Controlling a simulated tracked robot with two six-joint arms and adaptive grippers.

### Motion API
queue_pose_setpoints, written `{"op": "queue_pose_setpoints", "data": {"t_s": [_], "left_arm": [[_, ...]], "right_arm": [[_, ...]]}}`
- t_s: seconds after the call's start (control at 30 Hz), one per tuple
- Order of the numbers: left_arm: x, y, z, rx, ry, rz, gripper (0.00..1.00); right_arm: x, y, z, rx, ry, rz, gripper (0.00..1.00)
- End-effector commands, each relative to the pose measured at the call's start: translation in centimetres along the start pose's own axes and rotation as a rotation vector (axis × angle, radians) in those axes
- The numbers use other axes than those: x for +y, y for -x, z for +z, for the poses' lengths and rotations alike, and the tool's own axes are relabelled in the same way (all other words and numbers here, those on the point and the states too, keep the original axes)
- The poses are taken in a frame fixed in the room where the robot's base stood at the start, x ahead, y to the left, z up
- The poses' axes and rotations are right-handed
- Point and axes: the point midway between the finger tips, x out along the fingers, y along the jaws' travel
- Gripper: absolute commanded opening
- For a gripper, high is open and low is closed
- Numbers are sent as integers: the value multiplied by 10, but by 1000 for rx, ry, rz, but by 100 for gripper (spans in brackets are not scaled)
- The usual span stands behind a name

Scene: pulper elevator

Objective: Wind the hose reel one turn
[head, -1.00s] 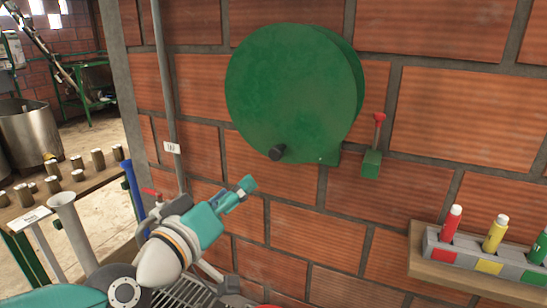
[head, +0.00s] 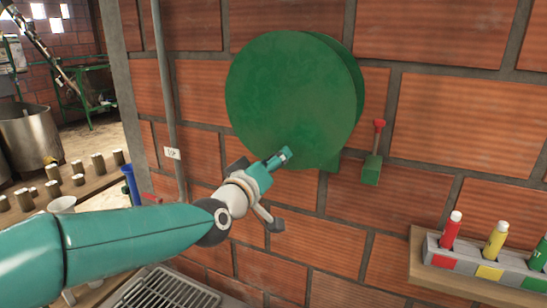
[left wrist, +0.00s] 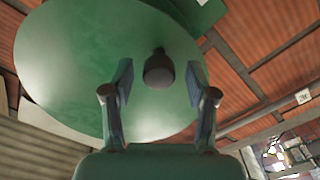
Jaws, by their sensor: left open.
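The green hose reel (head: 292,95) is a large round disc mounted on the brick wall, in the middle of the head view. My left gripper (head: 285,155) is at the reel's lower edge in that view and hides the crank knob there. In the left wrist view the dark knob (left wrist: 158,68) stands out from the green disc (left wrist: 75,65). My left gripper's fingers (left wrist: 158,88) are spread either side of the knob, with visible gaps, so it is open and not gripping it. My right gripper is not in view.
A green box with a red-tipped lever (head: 372,165) is on the wall right of the reel. A wooden shelf (head: 412,262) with red, yellow and green markers is at lower right. A grey pipe (head: 165,100) runs down the wall at left. A metal grate (head: 165,292) lies below.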

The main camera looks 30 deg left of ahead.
Motion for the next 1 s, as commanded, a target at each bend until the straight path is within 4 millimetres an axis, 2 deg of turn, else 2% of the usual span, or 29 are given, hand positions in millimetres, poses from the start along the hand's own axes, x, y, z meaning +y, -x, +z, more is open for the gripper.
{"op": "queue_pose_setpoints", "data": {"t_s": [0.1, 0.4, 0.73, 1.0], "left_arm": [[0, -7, 0, -1, 0, 0, 57], [0, -8, 1, 0, -1, 1, 56], [0, -8, 1, -2, 0, 1, 1], [-1, -8, 1, -3, -1, 1, 0]], "right_arm": [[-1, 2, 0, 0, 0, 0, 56], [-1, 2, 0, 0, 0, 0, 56], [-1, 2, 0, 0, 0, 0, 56], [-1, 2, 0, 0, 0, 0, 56]]}}
